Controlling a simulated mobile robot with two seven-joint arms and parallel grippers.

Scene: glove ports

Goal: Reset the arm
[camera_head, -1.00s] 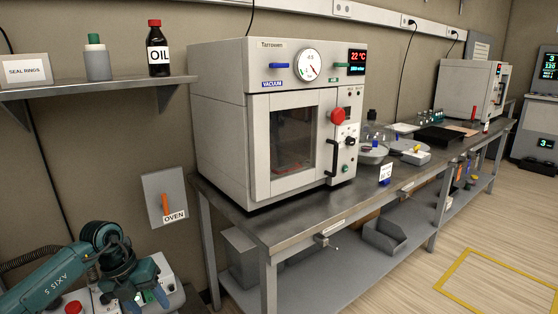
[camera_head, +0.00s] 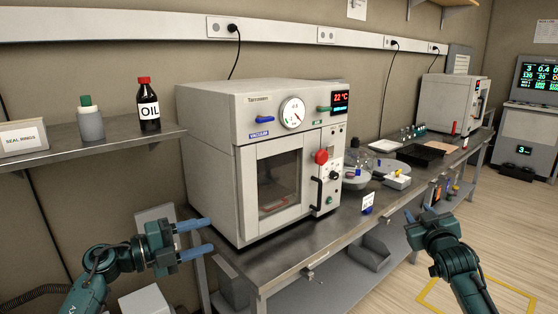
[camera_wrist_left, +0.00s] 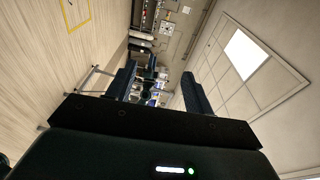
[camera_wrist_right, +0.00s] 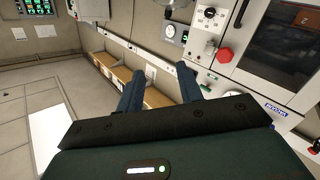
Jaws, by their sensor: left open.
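My left gripper (camera_head: 210,236) is at the lower left in the head view, in front of the bench's left corner. Its two blue fingers point right and stand apart with nothing between them; its wrist view also shows them apart (camera_wrist_left: 158,75). My right gripper (camera_head: 420,214) is at the lower right in the head view, in front of the bench's front edge. In its wrist view the fingers (camera_wrist_right: 157,75) stand apart and empty. Neither gripper touches anything that I can see.
The vacuum oven (camera_head: 212,150), door shut, stands on the steel bench (camera_head: 285,262). A shelf (camera_head: 90,140) at left holds an oil bottle (camera_head: 149,108), a green-capped bottle (camera_head: 90,124) and a seal rings box (camera_head: 23,137). Glassware and trays stand right of the oven. Open floor lies at lower right.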

